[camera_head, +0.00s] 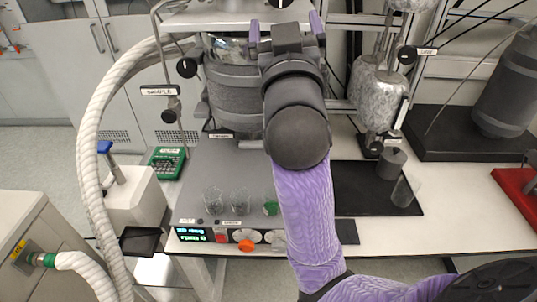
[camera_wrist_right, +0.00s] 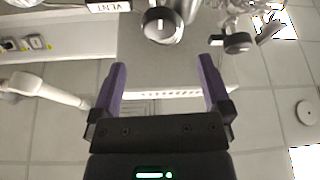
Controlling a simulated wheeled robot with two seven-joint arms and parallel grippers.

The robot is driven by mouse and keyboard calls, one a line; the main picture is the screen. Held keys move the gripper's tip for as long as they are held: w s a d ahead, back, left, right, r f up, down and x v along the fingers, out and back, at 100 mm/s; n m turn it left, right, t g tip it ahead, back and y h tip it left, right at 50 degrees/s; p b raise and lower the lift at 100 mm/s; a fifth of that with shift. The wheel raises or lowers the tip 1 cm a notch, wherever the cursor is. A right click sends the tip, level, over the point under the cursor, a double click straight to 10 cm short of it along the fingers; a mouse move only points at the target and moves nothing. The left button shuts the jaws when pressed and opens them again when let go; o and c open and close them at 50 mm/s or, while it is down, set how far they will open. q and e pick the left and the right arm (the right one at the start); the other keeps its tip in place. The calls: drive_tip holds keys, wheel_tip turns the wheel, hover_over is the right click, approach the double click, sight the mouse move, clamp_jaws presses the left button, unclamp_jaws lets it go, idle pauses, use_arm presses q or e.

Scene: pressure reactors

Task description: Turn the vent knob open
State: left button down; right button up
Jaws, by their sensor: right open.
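The vent knob is a round black knob with a white mark, cut by the top edge of the head view (camera_head: 281,3). It shows whole in the right wrist view (camera_wrist_right: 160,24), close to an upside-down VENT label (camera_wrist_right: 108,6). My right gripper (camera_head: 285,19) is open, with its purple fingers on either side of an empty gap. In the wrist view the knob appears beyond the gap between the fingertips (camera_wrist_right: 162,66), and the fingers look apart from it. My right wrist hides part of the grey reactor vessel (camera_head: 235,95) in the head view. My left gripper is not in view.
Other black knobs stand left (camera_head: 187,67) and right (camera_head: 407,54) of the arm. Another knob (camera_wrist_right: 238,43) is near the right finger in the wrist view. A thick white hose (camera_head: 92,150) curves at left. Silver cylinders (camera_head: 378,95) stand to the right.

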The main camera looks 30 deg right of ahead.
drive_tip(key=s+a+f+n+g+y, duration=0.2)
drive_tip(key=f+g+y, duration=0.1)
drive_tip(key=f, duration=1)
drive_tip(key=s+a+f+n+g+y, duration=0.1)
drive_tip(key=f+g+y, duration=0.3)
drive_tip(key=f, duration=0.9)
drive_tip(key=shift+s+a+n+g+y, duration=0.35)
drive_tip(key=shift+a+n+g, duration=0.2)
drive_tip(key=shift+a, duration=0.25)
drive_tip(key=shift+f, duration=0.1)
